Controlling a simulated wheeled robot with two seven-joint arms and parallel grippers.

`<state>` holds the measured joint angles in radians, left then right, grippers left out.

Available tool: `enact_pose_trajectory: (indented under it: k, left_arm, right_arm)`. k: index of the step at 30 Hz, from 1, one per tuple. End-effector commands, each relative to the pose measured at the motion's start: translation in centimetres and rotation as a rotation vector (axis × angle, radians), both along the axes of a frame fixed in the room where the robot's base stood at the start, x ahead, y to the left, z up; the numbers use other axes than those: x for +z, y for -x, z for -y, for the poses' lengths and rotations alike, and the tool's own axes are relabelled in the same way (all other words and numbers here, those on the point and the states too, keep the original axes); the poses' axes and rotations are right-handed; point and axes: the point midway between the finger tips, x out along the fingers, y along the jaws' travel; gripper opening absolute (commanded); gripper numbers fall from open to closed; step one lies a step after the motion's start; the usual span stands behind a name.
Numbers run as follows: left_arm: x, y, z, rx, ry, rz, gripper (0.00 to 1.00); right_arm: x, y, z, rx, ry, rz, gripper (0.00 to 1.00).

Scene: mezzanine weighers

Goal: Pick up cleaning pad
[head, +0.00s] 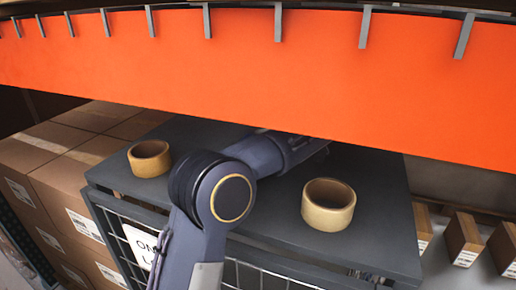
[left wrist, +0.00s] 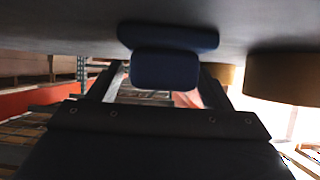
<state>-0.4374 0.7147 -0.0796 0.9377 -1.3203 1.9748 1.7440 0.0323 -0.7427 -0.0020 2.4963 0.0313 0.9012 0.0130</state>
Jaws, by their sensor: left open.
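The cleaning pad, a dark blue block with rounded edges (left wrist: 166,70), shows in the left wrist view against the grey top, which appears upside down there. A wider dark blue part lies against the top. My left gripper (left wrist: 163,84) is open, its two fingers on either side of the pad in the picture, with gaps showing. I cannot tell how deep the pad is between them. In the head view my left arm reaches over the grey top (head: 390,215), and the orange beam hides its gripper end and the pad. My right gripper is not in view.
Tan tape rolls stand on the grey top, one left (head: 149,158) and one right (head: 328,205) of my arm. The orange beam (head: 250,75) crosses low over the far side. Cardboard boxes (head: 75,185) are stacked at left; smaller ones (head: 463,240) sit at right.

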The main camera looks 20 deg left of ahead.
Motion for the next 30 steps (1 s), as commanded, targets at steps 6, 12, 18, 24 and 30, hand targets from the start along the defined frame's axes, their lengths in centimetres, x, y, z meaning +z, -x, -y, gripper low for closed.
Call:
enact_pose_trajectory:
  k: [6, 12, 18, 24, 30]
  left_arm:
    - [0.0, 0.0, 0.0, 0.000, 0.000, 0.000, 0.61]
    - [0.0, 0.0, 0.1, 0.000, 0.000, 0.000, 0.34]
    - [0.0, 0.0, 0.1, 0.000, 0.000, 0.000, 0.21]
    - [0.1, 0.0, -0.1, 0.000, 0.001, 0.000, 0.21]
    - [1.0, 0.1, -1.0, 0.001, 0.001, 0.000, 0.21]
  right_arm:
    - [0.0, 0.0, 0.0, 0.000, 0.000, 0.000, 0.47]
    - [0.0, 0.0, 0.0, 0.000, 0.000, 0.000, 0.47]
    - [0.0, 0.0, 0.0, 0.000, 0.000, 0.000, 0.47]
    - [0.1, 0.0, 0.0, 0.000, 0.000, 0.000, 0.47]
    - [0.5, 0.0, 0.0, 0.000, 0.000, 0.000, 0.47]
